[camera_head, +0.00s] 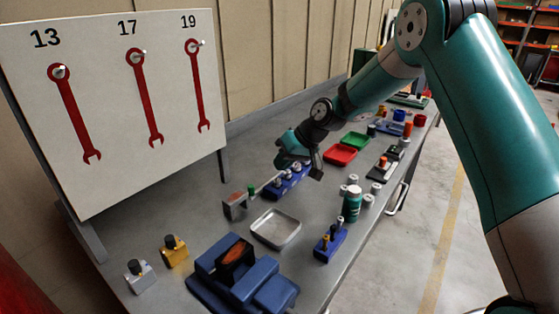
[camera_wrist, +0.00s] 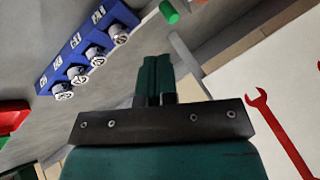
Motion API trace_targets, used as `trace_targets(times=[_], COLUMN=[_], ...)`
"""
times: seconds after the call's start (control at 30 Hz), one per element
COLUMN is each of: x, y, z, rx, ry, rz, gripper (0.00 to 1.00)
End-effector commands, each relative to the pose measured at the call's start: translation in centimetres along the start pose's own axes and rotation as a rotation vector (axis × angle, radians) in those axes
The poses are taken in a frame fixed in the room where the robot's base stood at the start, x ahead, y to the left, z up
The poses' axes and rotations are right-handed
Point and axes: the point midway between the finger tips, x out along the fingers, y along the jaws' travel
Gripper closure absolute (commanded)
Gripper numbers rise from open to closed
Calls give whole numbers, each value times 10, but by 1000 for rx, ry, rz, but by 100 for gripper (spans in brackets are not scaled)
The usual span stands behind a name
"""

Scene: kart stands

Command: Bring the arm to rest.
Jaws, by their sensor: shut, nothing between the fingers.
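My gripper (camera_head: 297,158) is held above the grey bench (camera_head: 217,209), close to a blue rack of sockets (camera_head: 287,183) at its far side. In the wrist view my gripper's fingers (camera_wrist: 155,78) are together, with nothing between them. The blue rack also shows in the wrist view (camera_wrist: 88,45), holding several silver sockets and apart from the fingers. My arm reaches out from the upper right, bent, over the bench.
A white board (camera_head: 110,100) with red wrenches stands on the left. The floor (camera_head: 410,260) at right is clear.

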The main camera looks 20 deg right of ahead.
Motion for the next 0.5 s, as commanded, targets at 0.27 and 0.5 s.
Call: trace_targets(times=[0.27, 0.5], x=[-17, -93], y=[-24, -131], z=[6, 71], rx=[-23, -130], ry=[-22, -150], rz=[0, 7], gripper=[100, 100])
